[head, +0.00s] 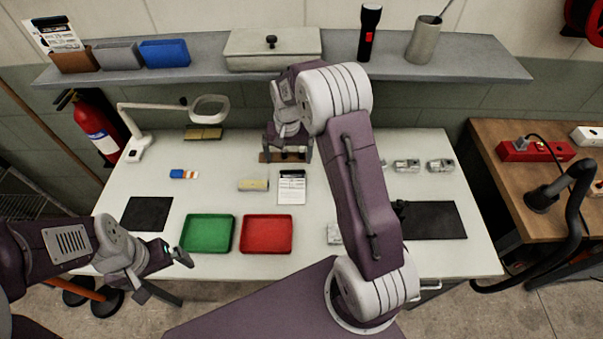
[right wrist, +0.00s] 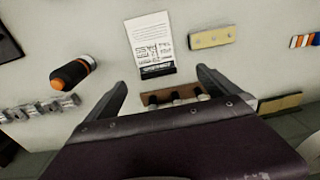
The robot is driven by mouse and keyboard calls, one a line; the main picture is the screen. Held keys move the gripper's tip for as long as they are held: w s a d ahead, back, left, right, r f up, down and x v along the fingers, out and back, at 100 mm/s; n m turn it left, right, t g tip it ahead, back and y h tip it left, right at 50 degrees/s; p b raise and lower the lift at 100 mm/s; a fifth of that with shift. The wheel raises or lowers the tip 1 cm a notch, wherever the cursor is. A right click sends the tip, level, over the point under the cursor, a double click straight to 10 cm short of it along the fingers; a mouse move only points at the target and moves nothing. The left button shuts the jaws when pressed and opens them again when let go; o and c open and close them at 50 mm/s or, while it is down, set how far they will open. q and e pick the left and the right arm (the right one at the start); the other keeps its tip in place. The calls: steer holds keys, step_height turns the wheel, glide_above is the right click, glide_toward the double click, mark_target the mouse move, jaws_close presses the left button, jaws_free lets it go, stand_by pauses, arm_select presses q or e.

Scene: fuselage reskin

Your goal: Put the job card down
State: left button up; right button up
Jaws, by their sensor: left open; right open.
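The job card (head: 291,188), a white printed sheet with a black strip at one end, lies flat on the white worktable. It also shows in the right wrist view (right wrist: 150,42), just beyond my fingertips. My right gripper (head: 287,152) is open and empty, behind the card at the back of the table and apart from it. Its two spread fingers also show in the right wrist view (right wrist: 163,80). My left gripper (head: 184,256) is open and empty at the table's front left, beside the green tray (head: 207,233).
A red tray (head: 266,234) stands at the front. A tan block (head: 253,185) lies left of the card. A wooden rack (right wrist: 173,95) is under my right gripper. An orange-tipped black cylinder (right wrist: 74,72) lies nearby. A dark mat (head: 435,220) lies at the right.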

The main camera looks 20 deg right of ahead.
mark_target(292, 184)
steer(key=shift+g, duration=0.3)
steer(key=f, duration=0.2)
steer(key=s+f, duration=0.1)
steer(key=f, duration=0.2)
steer(key=shift+s+a+p, duration=0.1)
steer(key=shift+p, duration=0.25)
steer(key=shift+f, duration=0.3)
steer(key=f, duration=0.5)
steer(key=shift+s+p, duration=0.2)
steer(key=shift+p, duration=0.2)
steer(key=shift+f, duration=0.1)
steer(key=c, duration=1.4)
step_height(292, 184, up, 4)
steer(key=shift+w+r+b, duration=0.1)
steer(key=shift+r+b, duration=0.1)
steer(key=shift+b, duration=0.1)
steer(key=shift+c, duration=0.2)
steer(key=s+d+r, duration=0.3)
steer(key=s+r, duration=0.4)
steer(key=s, duration=0.4)
arm_select(q)
steer(key=shift+a+r+b, duration=0.2)
steer(key=shift+a+b, duration=0.25)
steer(key=shift+a, duration=0.05)
arm_select(e)
steer(key=a+n, duration=0.5)
steer(key=a, duration=0.2)
steer(key=shift+f, duration=0.35)
